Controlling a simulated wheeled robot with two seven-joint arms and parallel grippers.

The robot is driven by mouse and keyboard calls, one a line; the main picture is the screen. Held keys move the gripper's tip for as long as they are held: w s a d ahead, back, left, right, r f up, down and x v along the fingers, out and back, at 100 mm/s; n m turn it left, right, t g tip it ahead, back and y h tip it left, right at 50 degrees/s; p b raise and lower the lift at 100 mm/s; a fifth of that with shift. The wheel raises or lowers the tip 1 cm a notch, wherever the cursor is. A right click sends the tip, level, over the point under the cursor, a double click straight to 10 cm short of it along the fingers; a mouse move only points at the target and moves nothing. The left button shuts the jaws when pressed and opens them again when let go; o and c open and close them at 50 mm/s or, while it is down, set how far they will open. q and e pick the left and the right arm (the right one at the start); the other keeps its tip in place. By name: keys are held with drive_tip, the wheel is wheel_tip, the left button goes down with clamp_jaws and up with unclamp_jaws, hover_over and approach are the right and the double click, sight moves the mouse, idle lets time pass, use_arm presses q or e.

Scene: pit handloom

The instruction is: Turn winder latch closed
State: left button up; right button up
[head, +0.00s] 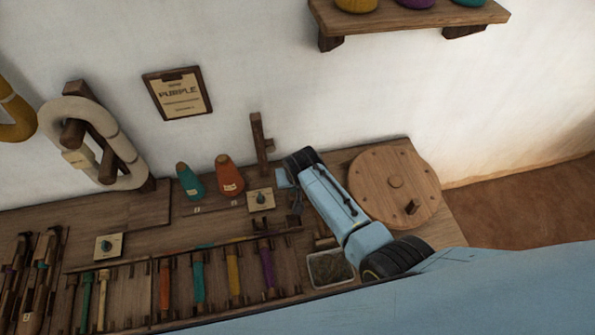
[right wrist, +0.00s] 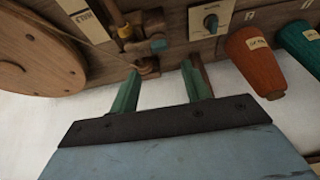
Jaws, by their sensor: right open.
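My right gripper (right wrist: 160,82) is open, with its two green fingers apart and nothing between them. The winder's small wood and brass fittings (right wrist: 125,32) lie just beyond the fingertips in the right wrist view. The round wooden winder wheel (right wrist: 38,50) is at the left of that view and also shows at the bench's right end in the head view (head: 375,175). In the head view my right arm hides most of the fittings. My left gripper is not in view.
An orange cone (head: 229,176) and a green cone (head: 189,182) stand near a knob plate (head: 261,199). A wooden post (head: 259,143) rises behind. Several coloured bobbins lie in a rack in front, including a purple one (head: 267,268). A small tray (head: 330,269) sits beside my arm.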

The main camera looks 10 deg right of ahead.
drive_tip(key=shift+p+v, duration=0.65)
drive_tip(key=shift+v, duration=1.8)
drive_tip(key=shift+s, duration=0.1)
